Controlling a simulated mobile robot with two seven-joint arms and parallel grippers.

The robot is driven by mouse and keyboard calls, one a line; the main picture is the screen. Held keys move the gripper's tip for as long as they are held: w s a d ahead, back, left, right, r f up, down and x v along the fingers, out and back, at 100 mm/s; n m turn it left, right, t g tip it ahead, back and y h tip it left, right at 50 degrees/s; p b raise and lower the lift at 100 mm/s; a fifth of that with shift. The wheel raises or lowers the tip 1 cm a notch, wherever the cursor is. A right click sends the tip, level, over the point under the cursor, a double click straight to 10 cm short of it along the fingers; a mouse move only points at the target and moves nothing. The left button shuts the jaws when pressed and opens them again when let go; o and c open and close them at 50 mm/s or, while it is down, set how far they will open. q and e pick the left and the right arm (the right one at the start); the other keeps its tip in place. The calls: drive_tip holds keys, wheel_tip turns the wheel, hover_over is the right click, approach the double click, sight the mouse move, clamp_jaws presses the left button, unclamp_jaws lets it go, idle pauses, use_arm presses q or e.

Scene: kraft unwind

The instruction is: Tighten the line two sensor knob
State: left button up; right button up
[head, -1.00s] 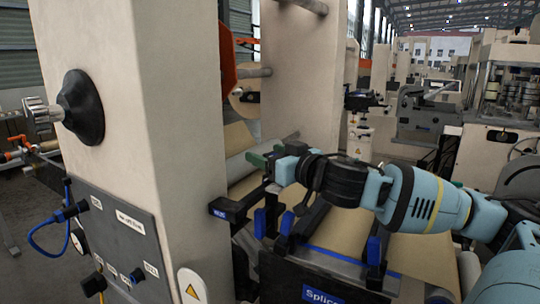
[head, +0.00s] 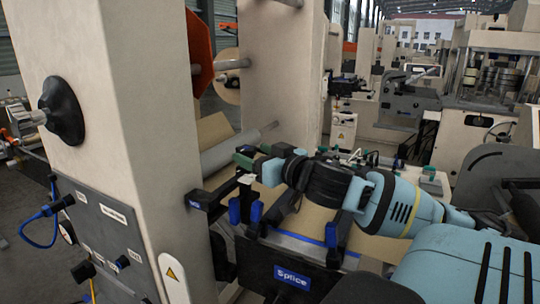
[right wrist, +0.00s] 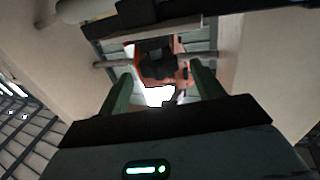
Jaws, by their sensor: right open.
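My right gripper (head: 250,158) has green fingers and reaches in from the right, above the splice table and right of the cream column. It is open and empty. In the right wrist view its two fingers (right wrist: 164,90) stand apart with nothing between them. A dark panel (head: 105,235) with blue and black connectors and small pale labels is on the column's face, well left of the gripper. The labels are too small to read, so I cannot tell which part is the line two sensor knob. My left gripper is not in view.
The cream column (head: 115,120) bears a large black round handle (head: 63,112) with a metal shaft. A black splice table with blue clamps and a "Splice" sign (head: 292,277) stands below my right arm. Brown paper and rollers (head: 225,150) lie behind the gripper.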

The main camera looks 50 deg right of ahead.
drive_tip(key=shift+s, duration=1.35)
drive_tip(key=shift+a, duration=0.1)
